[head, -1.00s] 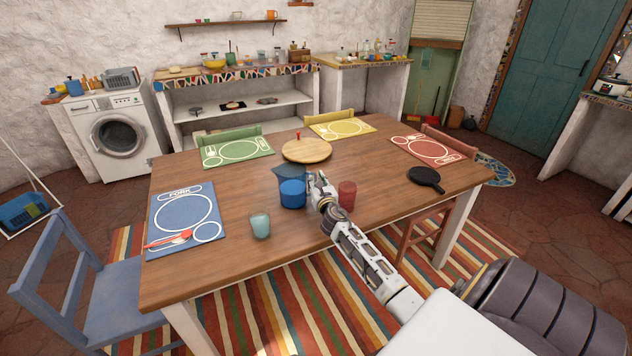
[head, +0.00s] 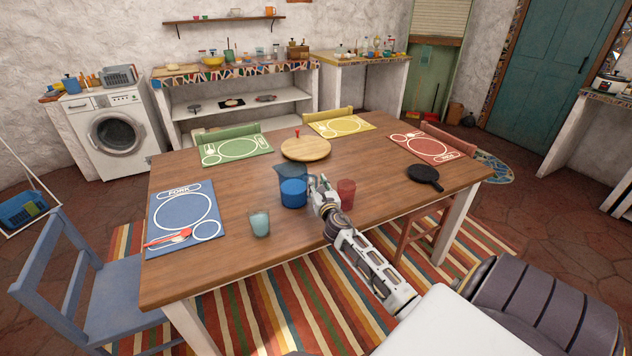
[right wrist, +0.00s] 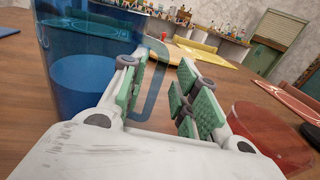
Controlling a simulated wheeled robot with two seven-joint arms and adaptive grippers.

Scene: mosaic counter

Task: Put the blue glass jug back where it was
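The blue glass jug (head: 292,192) stands upright on the wooden table, right of the pale teal glass. It fills the left of the right wrist view (right wrist: 85,75), with blue liquid inside and its handle (right wrist: 157,80) facing my gripper. My right gripper (head: 317,186) is at the jug's right side, low over the table. In the right wrist view its green-padded fingers (right wrist: 160,95) are apart, with the handle showing between them, not clamped. The left finger overlaps the jug's wall; I cannot tell whether it touches. My left gripper is not in view.
A red glass (head: 346,192) stands close right of my right gripper. A teal glass (head: 260,224) is front left of the jug. A round wooden board (head: 306,149) lies behind it, a black pan (head: 425,177) to the right. The blue placemat (head: 165,215) lies left, with bare tabletop between.

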